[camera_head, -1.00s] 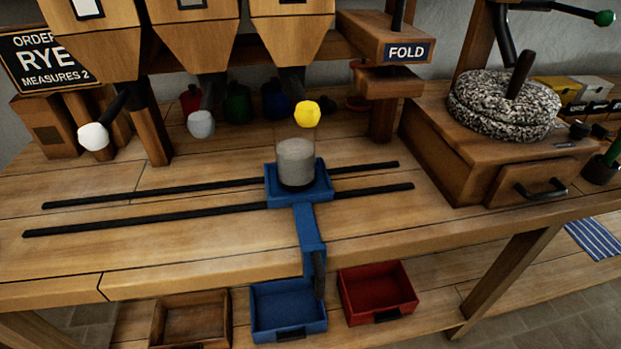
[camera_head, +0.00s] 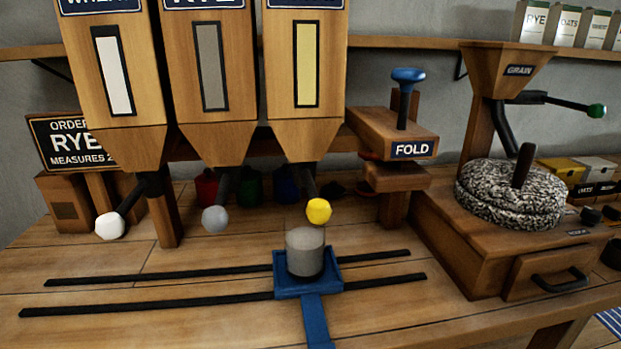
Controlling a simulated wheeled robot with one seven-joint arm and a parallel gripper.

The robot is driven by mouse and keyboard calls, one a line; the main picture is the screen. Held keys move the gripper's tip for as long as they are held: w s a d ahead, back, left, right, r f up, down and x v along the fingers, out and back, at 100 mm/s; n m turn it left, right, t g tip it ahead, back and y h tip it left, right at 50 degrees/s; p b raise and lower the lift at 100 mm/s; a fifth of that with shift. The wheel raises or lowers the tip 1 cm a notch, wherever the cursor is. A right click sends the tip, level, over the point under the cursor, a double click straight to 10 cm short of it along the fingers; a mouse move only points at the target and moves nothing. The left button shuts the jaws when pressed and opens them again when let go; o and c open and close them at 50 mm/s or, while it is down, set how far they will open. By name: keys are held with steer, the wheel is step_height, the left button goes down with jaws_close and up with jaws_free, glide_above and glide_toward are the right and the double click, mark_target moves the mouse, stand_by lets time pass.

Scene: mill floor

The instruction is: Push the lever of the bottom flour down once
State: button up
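Three wooden hoppers hang over the bench: a left one (camera_head: 114,88) with a white window, a middle one (camera_head: 208,85) labelled RYE with a grey window, and a right one (camera_head: 305,82) with a yellow window, its label cut off. Each has a lever: white-knobbed (camera_head: 110,226), grey-knobbed (camera_head: 215,219) and yellow-knobbed (camera_head: 318,210). A grey cylindrical cup (camera_head: 305,252) stands upright on a blue carriage (camera_head: 316,313), in front of the yellow knob. An order sign (camera_head: 78,143) shows RYE, MEASURES 2. My gripper is not in view.
Two dark rails (camera_head: 155,305) run along the bench under the carriage. A FOLD press (camera_head: 395,135) with a blue knob stands right of the hoppers. A stone mill (camera_head: 512,193) with a GRAIN funnel (camera_head: 517,70) stands farther right. The bench's left front is clear.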

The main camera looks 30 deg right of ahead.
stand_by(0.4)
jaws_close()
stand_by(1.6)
